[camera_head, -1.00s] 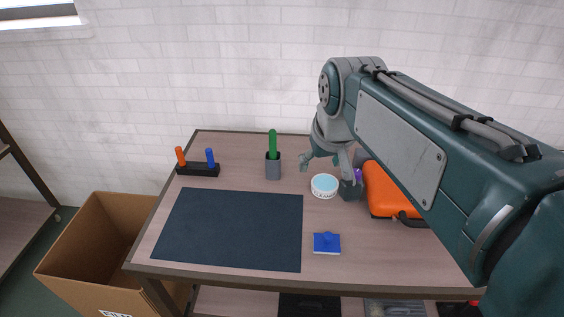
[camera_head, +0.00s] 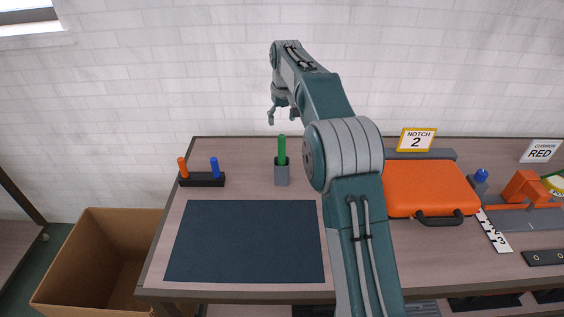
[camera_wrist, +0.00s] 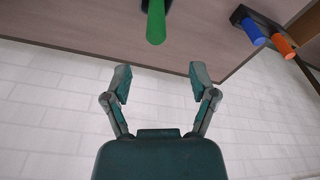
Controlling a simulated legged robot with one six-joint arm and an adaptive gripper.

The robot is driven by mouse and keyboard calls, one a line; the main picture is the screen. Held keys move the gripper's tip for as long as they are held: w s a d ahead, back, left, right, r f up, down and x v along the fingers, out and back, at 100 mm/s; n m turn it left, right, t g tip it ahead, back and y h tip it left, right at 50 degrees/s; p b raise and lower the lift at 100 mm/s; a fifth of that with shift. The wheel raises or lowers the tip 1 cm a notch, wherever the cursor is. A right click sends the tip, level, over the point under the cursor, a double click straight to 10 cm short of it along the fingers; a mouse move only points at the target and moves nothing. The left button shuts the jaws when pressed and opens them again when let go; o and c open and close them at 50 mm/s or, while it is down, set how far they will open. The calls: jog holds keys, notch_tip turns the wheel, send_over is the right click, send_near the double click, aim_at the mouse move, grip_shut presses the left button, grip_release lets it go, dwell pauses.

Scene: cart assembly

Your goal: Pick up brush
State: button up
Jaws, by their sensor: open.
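A green handle (camera_head: 282,150) stands upright in a dark grey square cup (camera_head: 282,175) near the back of the table; its lower end is hidden inside, so I cannot confirm it is the brush. My gripper (camera_head: 272,116) is raised above the table's back edge, just up and left of the green handle in the head view. In the wrist view my gripper (camera_wrist: 160,79) is open and empty. The green handle (camera_wrist: 156,22) lies beyond the gap between the fingers, apart from them.
A black block with an orange handle (camera_head: 182,167) and a blue handle (camera_head: 214,167) stands left. A dark mat (camera_head: 245,242) lies in front. An orange case (camera_head: 430,187) is at right. A cardboard box (camera_head: 90,260) stands on the floor, left. My arm hides the table's middle.

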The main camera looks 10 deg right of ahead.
aim_at(281, 136)
jog(key=shift+w+a+f, duration=0.2)
jog(key=shift+w+f, duration=0.1)
jog(key=shift+f, duration=0.1)
jog(key=f, duration=0.6)
jog(key=shift+w+d, duration=0.3)
jog(key=shift+w, duration=0.1)
jog(key=f, duration=0.4)
jog(key=shift+w+f, duration=0.2)
jog(key=shift+f, duration=0.2)
grip_shut()
